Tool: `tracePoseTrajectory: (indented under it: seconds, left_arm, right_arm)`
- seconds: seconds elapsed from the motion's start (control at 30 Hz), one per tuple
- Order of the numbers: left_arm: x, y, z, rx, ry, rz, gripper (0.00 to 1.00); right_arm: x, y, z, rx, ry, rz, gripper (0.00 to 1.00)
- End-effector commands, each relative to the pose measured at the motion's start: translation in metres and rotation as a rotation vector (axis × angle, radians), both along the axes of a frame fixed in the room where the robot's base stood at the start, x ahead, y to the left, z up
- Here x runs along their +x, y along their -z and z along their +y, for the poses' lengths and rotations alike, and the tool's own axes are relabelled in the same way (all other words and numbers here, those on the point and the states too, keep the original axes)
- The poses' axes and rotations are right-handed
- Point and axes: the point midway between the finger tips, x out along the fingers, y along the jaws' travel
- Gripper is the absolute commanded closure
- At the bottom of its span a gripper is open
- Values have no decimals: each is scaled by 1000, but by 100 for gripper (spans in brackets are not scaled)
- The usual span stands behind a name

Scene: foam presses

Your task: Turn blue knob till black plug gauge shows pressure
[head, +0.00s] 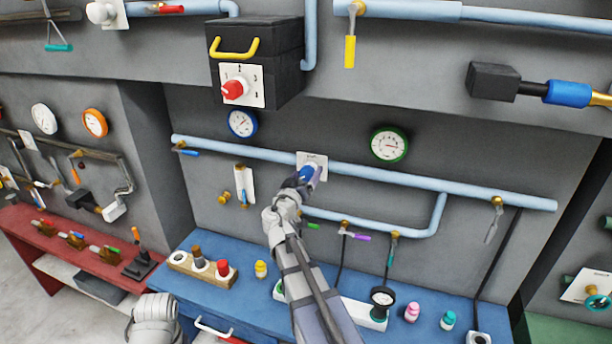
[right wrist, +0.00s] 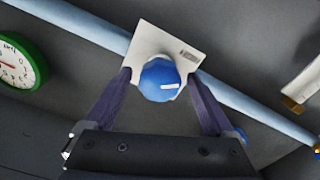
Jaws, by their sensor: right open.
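The blue knob (head: 313,173) sits on a white plate (head: 318,158) on the light-blue pipe along the back wall. In the right wrist view the round knob (right wrist: 158,78) has a white mark pointing right. My right gripper (head: 303,178) is at the knob and partly covers it in the head view. Its fingers (right wrist: 158,84) are open, one on each side of the knob, with visible gaps. A gauge with a black rim (head: 383,297) stands on a white base on the blue bench; its reading is too small to tell.
A green-rimmed gauge (head: 389,145) and a blue-rimmed gauge (head: 242,123) hang above the pipe. A black box with a red knob (head: 234,89) juts out above. Hanging valve levers (head: 394,248) and bottles (head: 412,312) are right of my arm.

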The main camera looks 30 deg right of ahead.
Motion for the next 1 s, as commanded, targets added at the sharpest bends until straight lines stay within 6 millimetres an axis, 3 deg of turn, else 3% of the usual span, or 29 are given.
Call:
tracePoseTrajectory:
  seconds: [0.3, 1.0]
  left_arm:
    - [0, 0, 0, 0, 0, 0, 11]
    - [0, 0, 0, 0, 0, 0, 11]
  right_arm:
    - [1, 0, -2, 0, 0, 0, 11]
    - [1, 0, -2, 0, 0, 0, 90]
